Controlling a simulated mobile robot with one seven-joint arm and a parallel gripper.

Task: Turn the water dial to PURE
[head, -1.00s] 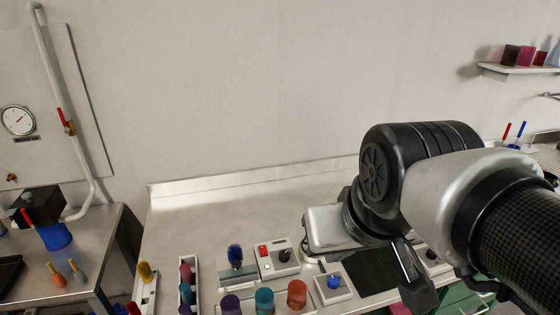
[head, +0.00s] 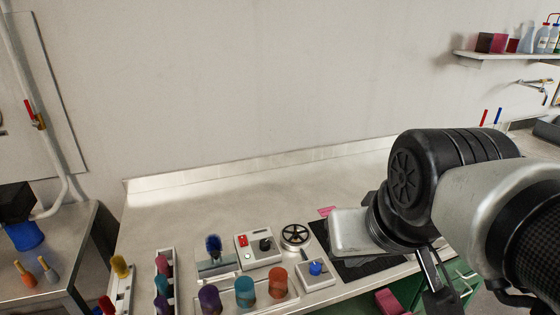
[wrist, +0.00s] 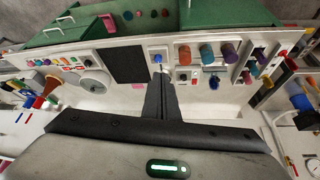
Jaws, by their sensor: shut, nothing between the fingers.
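A small white box with a blue knob (head: 316,268) sits on the front part of the bench, left of a black mat. It also shows in the wrist view (wrist: 157,58), just beyond my fingertips. My gripper (wrist: 158,72) is shut and empty, its fingers apart from the knob as far as I can tell. Left of that box is a white unit with a red switch and a black knob (head: 265,244). No PURE lettering is readable, so I cannot tell which knob is the water dial. In the head view my arm hides the bench's right part.
A black spoked disc (head: 295,235) lies behind the blue-knob box. A rack with purple, teal and orange pieces (head: 244,291) stands at the front. The black mat (head: 320,236) is partly under my arm. The back of the bench (head: 200,195) is clear.

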